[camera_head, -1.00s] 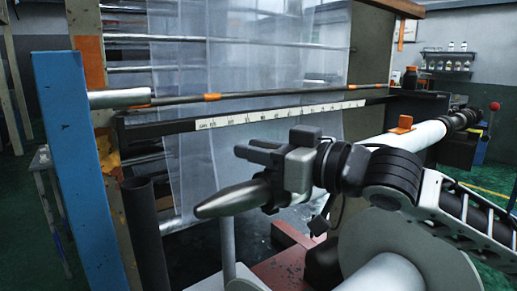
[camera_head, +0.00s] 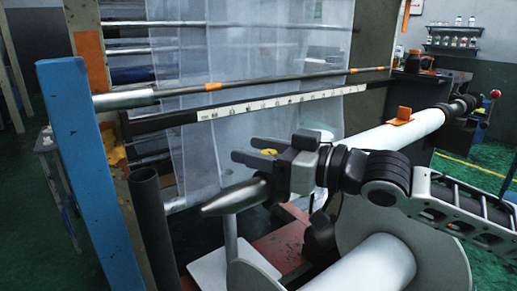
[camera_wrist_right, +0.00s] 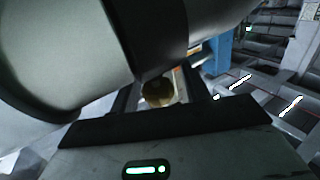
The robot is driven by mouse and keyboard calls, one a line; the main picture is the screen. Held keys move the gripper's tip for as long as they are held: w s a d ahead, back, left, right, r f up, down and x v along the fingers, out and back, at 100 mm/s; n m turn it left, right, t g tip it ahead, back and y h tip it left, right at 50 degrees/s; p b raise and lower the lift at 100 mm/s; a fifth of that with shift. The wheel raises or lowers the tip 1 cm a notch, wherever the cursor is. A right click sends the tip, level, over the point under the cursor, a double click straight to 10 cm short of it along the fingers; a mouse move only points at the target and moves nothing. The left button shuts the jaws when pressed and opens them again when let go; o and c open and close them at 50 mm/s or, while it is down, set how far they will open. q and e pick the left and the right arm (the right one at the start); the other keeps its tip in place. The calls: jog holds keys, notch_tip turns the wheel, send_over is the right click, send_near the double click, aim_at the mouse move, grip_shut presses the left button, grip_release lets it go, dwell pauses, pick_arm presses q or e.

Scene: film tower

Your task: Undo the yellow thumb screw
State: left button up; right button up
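The yellow thumb screw (camera_head: 268,152) shows as a small yellow patch between the fingers of my right gripper (camera_head: 244,148), largely hidden by them. In the right wrist view a round, dull yellow-brown knob (camera_wrist_right: 158,92) lies between the two dark fingers, with a narrow gap on each side. My right gripper is open there, its fingers pointing left in the head view, just above a grey metal cone (camera_head: 236,197). Whether a finger touches the screw cannot be told. My left gripper is not in view.
A large grey rounded surface (camera_wrist_right: 90,45) is very close to the right gripper in the wrist view. A white roll (camera_head: 375,265) with a round disc stands at front right. A blue post (camera_head: 85,165) stands left; clear film (camera_head: 250,70) hangs behind.

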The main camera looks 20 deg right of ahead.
jog(key=shift+d, duration=0.1)
jog(key=shift+s+d, duration=0.2)
jog(key=v, duration=0.4)
pick_arm(q)
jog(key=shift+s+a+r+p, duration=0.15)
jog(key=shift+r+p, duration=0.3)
jog(key=shift+p, duration=0.55)
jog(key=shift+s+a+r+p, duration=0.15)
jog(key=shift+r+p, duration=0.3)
jog(key=shift+p, duration=0.5)
pick_arm(e)
jog(key=v, duration=1.1)
jog(key=shift+s, duration=0.15)
